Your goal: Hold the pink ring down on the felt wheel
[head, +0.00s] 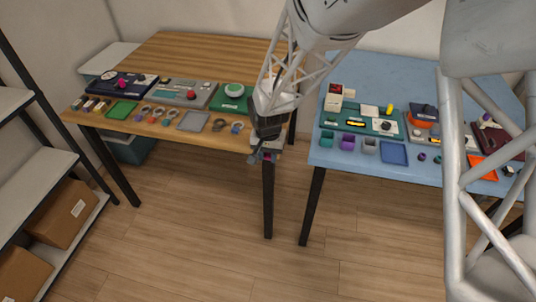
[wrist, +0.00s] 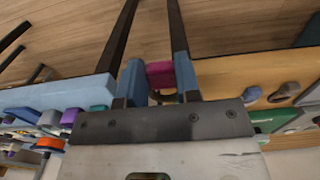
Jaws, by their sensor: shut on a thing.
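My gripper (wrist: 159,82) is shut on a small pink piece (wrist: 160,73), which shows between its blue fingertips in the wrist view. Its shape is partly hidden by the fingers, so I cannot tell whether it is a ring. In the head view my gripper (head: 264,156) hangs at the front right corner of the wooden table, with a bit of the pink piece (head: 268,158) showing. A pale round disc (head: 236,90) sits on a green base on the wooden table, apart from my gripper. I cannot tell whether it is the felt wheel.
The wooden table (head: 195,52) holds a dark blue board (head: 110,86), a grey board (head: 165,97), trays and several small rings along its front. A blue table (head: 385,75), crowded with boards and small containers, stands to the right. A floor gap separates the tables.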

